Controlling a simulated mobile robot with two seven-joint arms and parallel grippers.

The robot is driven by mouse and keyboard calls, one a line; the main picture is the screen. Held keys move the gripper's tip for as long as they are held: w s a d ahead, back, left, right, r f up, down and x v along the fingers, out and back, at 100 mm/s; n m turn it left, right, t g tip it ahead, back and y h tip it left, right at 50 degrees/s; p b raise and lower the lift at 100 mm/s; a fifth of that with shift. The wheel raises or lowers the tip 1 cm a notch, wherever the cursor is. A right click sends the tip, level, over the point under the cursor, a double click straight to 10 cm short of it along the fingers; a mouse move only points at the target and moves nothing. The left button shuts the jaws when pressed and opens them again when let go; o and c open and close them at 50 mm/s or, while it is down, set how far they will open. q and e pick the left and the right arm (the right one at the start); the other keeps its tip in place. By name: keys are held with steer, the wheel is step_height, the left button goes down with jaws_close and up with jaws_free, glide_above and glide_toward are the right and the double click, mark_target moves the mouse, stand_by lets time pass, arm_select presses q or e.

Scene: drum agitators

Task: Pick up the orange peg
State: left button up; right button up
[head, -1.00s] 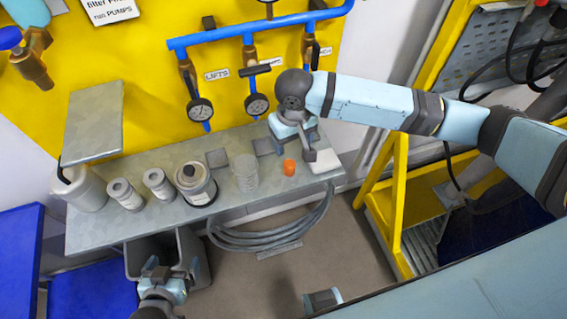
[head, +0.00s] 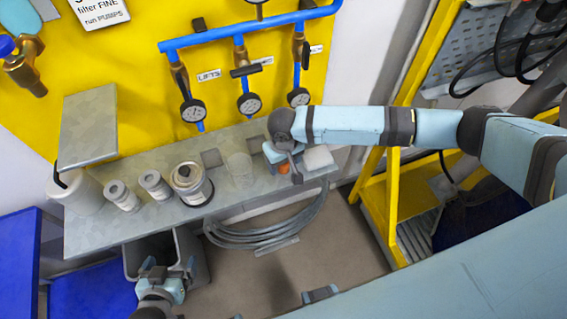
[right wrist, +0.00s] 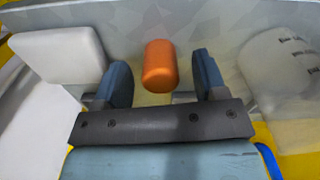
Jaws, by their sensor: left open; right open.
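The orange peg (right wrist: 160,66) stands on the grey metal shelf (right wrist: 210,22). In the right wrist view it shows just beyond and between the fingertips of my right gripper (right wrist: 165,78), which is open and empty. In the head view the peg (head: 283,168) is partly hidden by my right gripper (head: 288,165), which is over it near the shelf's right end. My left gripper (head: 160,272) is open at the lower left, in front of the shelf.
A white block (head: 318,158) lies right of the peg, and a clear beaker (head: 239,169) stands left of it. A silver-lidded jar (head: 191,184) and white canisters (head: 122,195) stand further left. Gauges on blue pipes (head: 249,104) are behind. A coiled hose (head: 262,236) hangs below the shelf front.

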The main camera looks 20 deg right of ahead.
steer(key=c, duration=1)
steer(key=shift+r, duration=0.15)
step_height(320, 180, up, 19)
steer(key=s+d+r+m+p, duration=0.1)
steer(key=d+m, duration=0.1)
steer(key=d, duration=0.7)
steer(key=shift+s+d+r, duration=0.2)
steer(key=shift+s+d, duration=0.05)
steer(key=shift+d, duration=0.15)
